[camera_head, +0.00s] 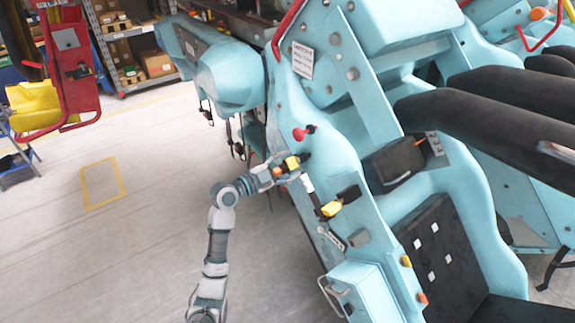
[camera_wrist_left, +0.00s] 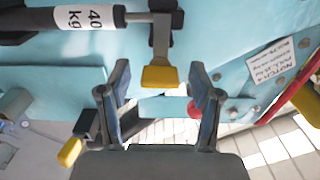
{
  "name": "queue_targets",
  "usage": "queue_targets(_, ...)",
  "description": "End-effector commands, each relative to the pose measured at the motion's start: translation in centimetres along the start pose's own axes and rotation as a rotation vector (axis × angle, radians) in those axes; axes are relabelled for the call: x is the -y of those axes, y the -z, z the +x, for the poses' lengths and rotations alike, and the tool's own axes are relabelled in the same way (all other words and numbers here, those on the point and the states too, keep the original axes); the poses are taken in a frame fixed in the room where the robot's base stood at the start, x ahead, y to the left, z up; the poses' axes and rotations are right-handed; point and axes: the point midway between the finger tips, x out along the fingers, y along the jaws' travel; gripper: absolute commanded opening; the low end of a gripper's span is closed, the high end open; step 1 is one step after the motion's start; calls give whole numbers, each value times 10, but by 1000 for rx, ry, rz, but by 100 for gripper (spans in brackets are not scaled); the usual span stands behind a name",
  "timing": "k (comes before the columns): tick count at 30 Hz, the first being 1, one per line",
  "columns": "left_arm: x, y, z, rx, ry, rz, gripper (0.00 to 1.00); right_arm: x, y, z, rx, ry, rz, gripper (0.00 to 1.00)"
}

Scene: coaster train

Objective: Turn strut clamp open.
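A dark strut (camera_wrist_left: 62,18) with a white "40 kg" label runs along the top left of the left wrist view. At its end is a metal lever with a yellow tip (camera_wrist_left: 160,77), which appears to be the strut clamp. In the head view the yellow tip (camera_head: 292,162) is at my left gripper (camera_head: 281,169). In the left wrist view my left gripper (camera_wrist_left: 160,70) is open, with one finger on each side of the yellow tip and gaps between. A second yellow-tipped part (camera_head: 331,208) is lower along the strut. My right gripper is not in view.
The light-blue coaster car (camera_head: 330,130) fills the right side, with black restraint bars (camera_head: 510,125). A red knob (camera_head: 304,132) sticks out just above the gripper. A sign plate (camera_wrist_left: 272,65) is to the right. Open floor lies left.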

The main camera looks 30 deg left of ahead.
Motion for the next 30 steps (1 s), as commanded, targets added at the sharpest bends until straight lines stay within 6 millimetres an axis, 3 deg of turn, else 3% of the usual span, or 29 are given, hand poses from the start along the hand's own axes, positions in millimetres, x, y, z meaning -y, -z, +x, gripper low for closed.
queue_targets(1,0,0,0,0,0,0,50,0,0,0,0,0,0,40)
queue_targets(6,0,0,0,0,0,0,7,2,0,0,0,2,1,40)
queue_targets(7,0,1,0,0,0,0,5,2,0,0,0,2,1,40)
queue_targets(20,0,3,0,-2,0,-86,5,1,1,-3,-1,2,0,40)
queue_targets(30,1,4,0,-3,1,-361,5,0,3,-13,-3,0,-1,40)
